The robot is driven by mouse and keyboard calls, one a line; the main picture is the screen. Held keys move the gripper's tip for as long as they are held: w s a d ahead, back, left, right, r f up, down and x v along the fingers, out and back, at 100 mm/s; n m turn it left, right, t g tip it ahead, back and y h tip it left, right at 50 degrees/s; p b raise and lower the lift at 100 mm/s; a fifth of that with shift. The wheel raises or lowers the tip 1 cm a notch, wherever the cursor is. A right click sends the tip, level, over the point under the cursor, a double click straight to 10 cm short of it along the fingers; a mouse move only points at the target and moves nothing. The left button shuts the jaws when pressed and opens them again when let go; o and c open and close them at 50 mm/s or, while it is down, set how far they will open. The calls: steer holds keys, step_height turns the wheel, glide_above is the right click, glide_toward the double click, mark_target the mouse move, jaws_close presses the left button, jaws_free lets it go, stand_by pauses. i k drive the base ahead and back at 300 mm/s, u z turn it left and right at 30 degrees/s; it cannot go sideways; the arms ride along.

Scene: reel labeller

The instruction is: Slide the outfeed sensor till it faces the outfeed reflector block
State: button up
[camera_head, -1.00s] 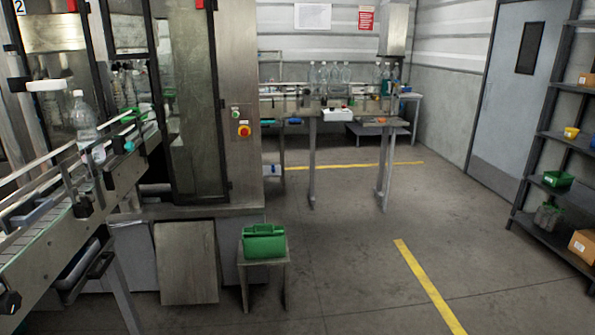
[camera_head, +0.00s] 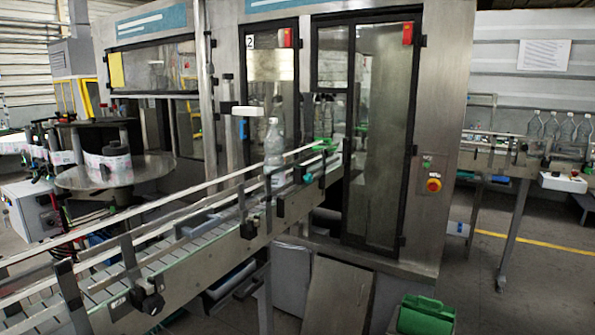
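My gripper is not in view. I cannot make out the outfeed sensor or the outfeed reflector block for sure. A conveyor (camera_head: 190,262) with guide rails runs from the lower left to the machine cabinet (camera_head: 438,120), with a clear bottle (camera_head: 273,145) standing on it near the cabinet. A small blue part (camera_head: 243,128) and green parts (camera_head: 322,144) show beside the rails; I cannot tell what they are. A second conveyor (camera_head: 490,158) with several bottles stands at the right, beyond the cabinet. Small dark fittings on it are too small to identify.
A green toolbox (camera_head: 425,315) stands low at the bottom right, in front of the cabinet. A round steel turntable with a label reel (camera_head: 108,165) is at the left. Floor shows free at the right.

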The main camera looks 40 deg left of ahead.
mark_target(299, 170)
steer(key=u, duration=0.35)
steer(key=i, duration=1.4)
steer(key=u, duration=0.7)
steer(key=i, duration=0.75)
steer(key=u, duration=0.8)
steer(key=i, duration=0.5)
steer(key=u, duration=0.9)
steer(key=i, duration=0.7)
steer(key=u, duration=0.45)
